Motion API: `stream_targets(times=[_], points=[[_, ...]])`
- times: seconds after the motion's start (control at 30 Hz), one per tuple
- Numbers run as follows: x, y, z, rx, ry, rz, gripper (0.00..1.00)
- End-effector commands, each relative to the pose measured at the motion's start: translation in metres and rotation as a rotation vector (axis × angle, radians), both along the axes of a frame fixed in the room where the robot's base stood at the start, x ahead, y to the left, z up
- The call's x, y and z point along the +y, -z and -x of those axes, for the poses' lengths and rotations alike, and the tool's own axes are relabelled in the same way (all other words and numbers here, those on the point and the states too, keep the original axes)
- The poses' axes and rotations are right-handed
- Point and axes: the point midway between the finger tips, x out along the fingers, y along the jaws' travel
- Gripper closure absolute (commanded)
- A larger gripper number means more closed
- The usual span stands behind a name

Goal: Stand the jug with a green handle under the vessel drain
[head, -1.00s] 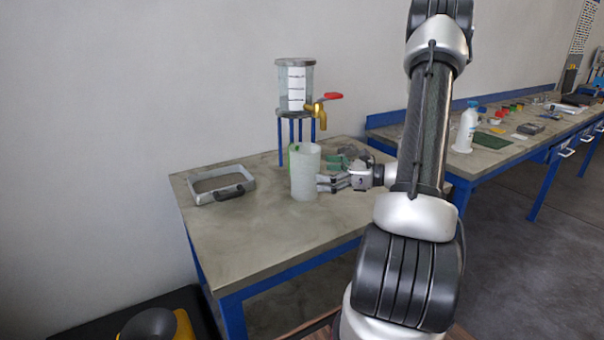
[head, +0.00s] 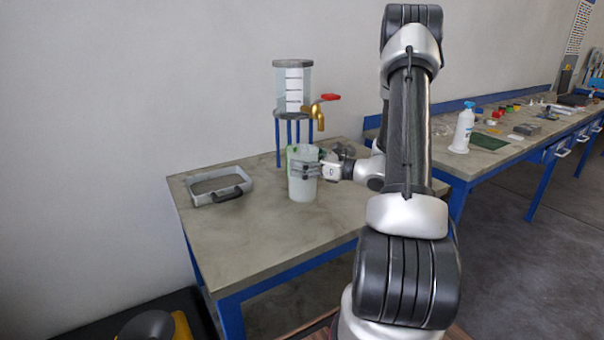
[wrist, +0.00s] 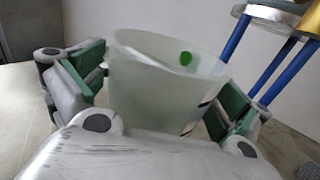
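The jug (head: 302,190) is a pale translucent vessel standing upright on the near table, in front of and below the brass drain tap (head: 317,113). A strip of its green handle (head: 291,151) shows at its left edge, and a green spot shows on the jug (wrist: 155,90) in the wrist view. The vessel (head: 292,88) is a clear cylinder on blue legs with a red tap lever. My gripper (head: 305,170) reaches in from the right, with its fingers on either side of the jug. Its green pads lie close against both sides; whether they press on it is unclear.
A grey tray frame (head: 205,200) with a black handle lies left on the table. A dark grey object (head: 342,150) lies behind my gripper. The table's front is clear. A second bench (head: 475,165) at right holds a white bottle (head: 464,128) and small items.

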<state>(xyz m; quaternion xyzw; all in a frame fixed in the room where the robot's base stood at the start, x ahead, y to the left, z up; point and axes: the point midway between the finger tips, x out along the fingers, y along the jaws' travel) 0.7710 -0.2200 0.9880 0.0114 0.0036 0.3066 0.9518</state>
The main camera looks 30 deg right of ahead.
Motion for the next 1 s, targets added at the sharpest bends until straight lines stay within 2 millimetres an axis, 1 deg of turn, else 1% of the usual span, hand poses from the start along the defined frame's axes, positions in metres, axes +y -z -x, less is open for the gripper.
stream_targets(times=[0.03,0.17,0.2,0.23,0.27,0.3,0.53,0.67,0.77,0.9,1.0], points=[[0.000,0.000,0.000,0.000,0.000,0.000,0.09],[0.000,0.000,0.000,0.000,0.000,0.000,0.33],[0.000,0.000,0.000,0.000,0.000,0.000,0.40],[0.000,0.000,0.000,0.000,0.000,0.000,0.44],[0.000,0.000,0.000,0.000,0.000,0.000,0.44],[0.000,0.000,0.000,0.000,0.000,0.000,0.48],[0.000,-0.001,0.000,0.000,0.000,0.000,0.48],[0.000,-0.007,0.000,-0.001,0.000,0.001,0.48],[0.000,-0.018,0.000,-0.003,0.000,0.003,0.48],[0.000,-0.038,0.000,-0.003,0.000,0.003,0.48],[-0.014,-0.035,0.018,0.001,0.005,0.000,0.48]])
